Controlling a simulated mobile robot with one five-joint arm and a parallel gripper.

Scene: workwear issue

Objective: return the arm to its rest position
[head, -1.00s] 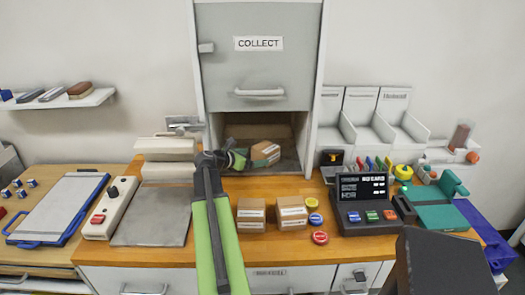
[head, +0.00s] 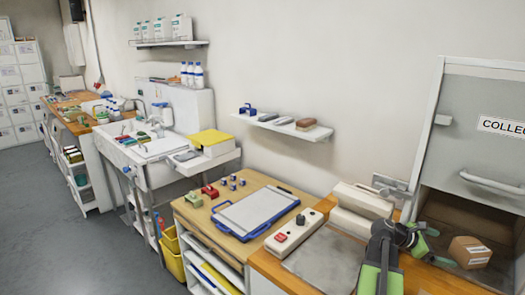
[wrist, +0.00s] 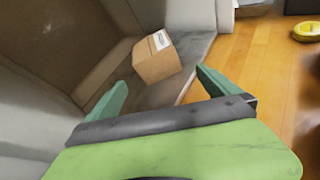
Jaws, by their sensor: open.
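My arm shows at the lower right of the head view, reaching up to the mouth of the collect hatch. My gripper (head: 427,245) is open and empty there, to the left of a small brown cardboard box (head: 468,252). In the wrist view, my gripper's (wrist: 161,77) two green fingers stand wide apart. The box (wrist: 156,60) with a white label lies beyond the fingertips on the grey hatch floor, with nothing gripping it. The hatch (head: 480,130) has its grey door raised above the opening.
A grey plate (head: 325,262) and a white control box with a red button (head: 293,233) lie left of my arm. Further left are a blue clipboard (head: 256,210), a wall shelf (head: 283,127) and a sink unit (head: 150,150). Grey floor (head: 80,245) is open at the left.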

